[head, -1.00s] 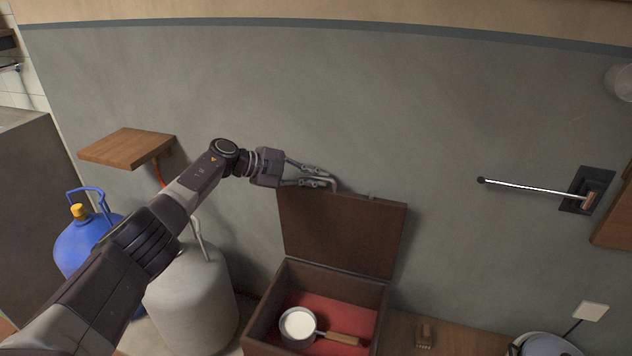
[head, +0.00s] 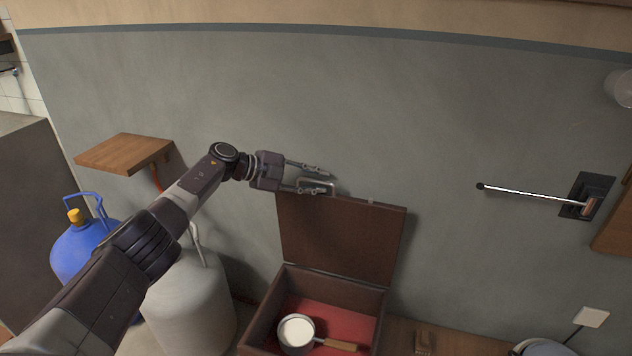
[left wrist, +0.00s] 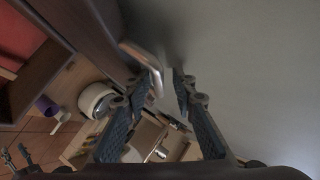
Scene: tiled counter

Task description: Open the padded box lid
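The brown padded box (head: 262,322) has a red lining. Its lid (head: 345,238) stands upright, leaning near the grey wall, so the box is open. A metal handle (head: 322,182) sits at the lid's top left edge; it also shows in the left wrist view (left wrist: 143,58). My left gripper (head: 330,181) is at this handle, its fingers apart. In the left wrist view its fingertips (left wrist: 167,84) have a gap, with the handle's end close to the left finger. Small dark shapes at that view's lower left may be my right gripper, too small to judge.
A pan with white contents (head: 297,331) lies inside the box. A grey gas cylinder (head: 190,305) and a blue one (head: 80,247) stand left. A wooden shelf (head: 125,153) is on the wall. A wall-mounted rod (head: 520,191) juts out at right.

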